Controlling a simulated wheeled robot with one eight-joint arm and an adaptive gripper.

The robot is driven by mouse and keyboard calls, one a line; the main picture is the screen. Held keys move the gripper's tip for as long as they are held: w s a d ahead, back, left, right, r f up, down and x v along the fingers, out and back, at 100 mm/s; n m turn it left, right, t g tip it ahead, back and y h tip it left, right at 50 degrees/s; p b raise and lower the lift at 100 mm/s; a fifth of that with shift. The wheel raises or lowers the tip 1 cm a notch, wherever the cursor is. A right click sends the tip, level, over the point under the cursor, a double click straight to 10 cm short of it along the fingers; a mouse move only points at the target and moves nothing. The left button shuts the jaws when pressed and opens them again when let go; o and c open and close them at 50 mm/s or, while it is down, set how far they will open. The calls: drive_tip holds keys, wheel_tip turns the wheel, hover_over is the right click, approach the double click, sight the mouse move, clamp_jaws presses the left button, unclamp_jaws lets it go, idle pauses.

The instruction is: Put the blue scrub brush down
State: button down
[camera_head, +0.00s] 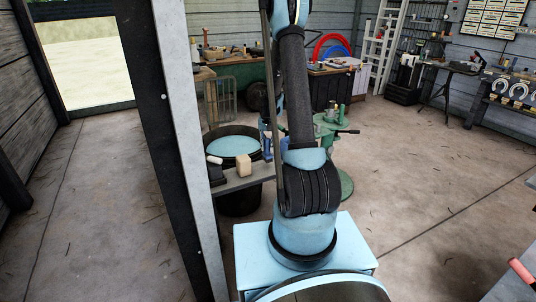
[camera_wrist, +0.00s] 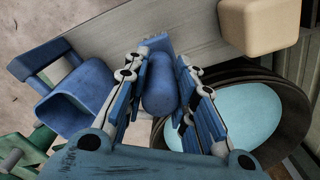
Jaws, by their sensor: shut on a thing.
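The blue scrub brush (camera_wrist: 160,84) is between the two fingers of my gripper (camera_wrist: 165,88) in the wrist view. My gripper is shut on it. The far end of the brush lies over the grey plank bench (camera_wrist: 190,42) in the picture; I cannot tell whether it touches the wood. In the head view my arm and a post partly block this spot, and the brush is not clear there. The bench also shows in the head view (camera_head: 232,184).
A beige block (camera_wrist: 258,22) stands on the bench, right of my gripper. A dark tub (camera_wrist: 298,105) of pale blue water is beside the bench. A blue open container (camera_wrist: 82,98) is close on the left. A post (camera_head: 165,120) stands left of my arm.

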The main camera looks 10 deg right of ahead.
sight(267, 151)
drive_tip(key=shift+f, duration=2.05)
drive_tip(key=c, duration=1.3)
unclamp_jaws()
drive_tip(key=shift+c, duration=0.2)
